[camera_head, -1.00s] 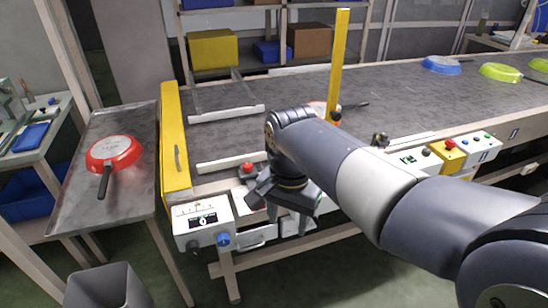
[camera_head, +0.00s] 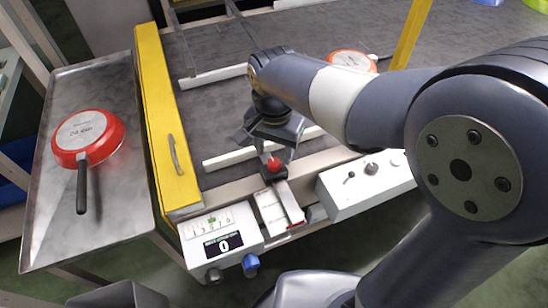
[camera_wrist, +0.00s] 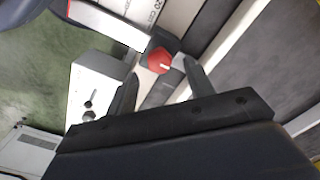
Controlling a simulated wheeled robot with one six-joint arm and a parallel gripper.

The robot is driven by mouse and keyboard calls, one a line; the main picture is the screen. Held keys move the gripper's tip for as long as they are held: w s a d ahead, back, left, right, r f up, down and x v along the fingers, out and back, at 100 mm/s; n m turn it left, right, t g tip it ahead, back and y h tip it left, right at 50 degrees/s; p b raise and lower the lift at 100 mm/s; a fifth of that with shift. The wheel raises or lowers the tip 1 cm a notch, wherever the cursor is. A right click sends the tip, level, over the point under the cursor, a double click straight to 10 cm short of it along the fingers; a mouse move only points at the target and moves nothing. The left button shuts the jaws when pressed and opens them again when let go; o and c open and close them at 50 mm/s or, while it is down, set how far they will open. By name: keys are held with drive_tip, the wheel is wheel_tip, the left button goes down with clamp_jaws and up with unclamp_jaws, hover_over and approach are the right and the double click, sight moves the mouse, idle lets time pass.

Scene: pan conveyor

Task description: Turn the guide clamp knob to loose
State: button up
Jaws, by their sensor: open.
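The red knob (camera_head: 273,165) sits on a dark base at the conveyor's near edge, beside a white label plate (camera_head: 270,212). I take it for the guide clamp knob. My gripper (camera_head: 275,147) is just behind and above it in the head view, pointing down. In the wrist view the red knob (camera_wrist: 159,60) shows between the tips of my open gripper (camera_wrist: 161,70), with a gap to each finger. A pale mark shows on the knob's face. Whether the fingertips are level with the knob cannot be told.
A white counter box (camera_head: 222,240) with a blue knob (camera_head: 250,265) stands front left; a white control box (camera_head: 365,185) is to the right. A yellow gate (camera_head: 160,120) edges the belt. A red pan (camera_head: 88,137) lies on the left table; an orange pan (camera_head: 352,60) is on the belt.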

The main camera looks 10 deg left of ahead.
sight(274, 162)
drive_tip(key=shift+f, duration=1.6)
drive_tip(key=c, duration=1)
drive_tip(key=shift+o, duration=0.2)
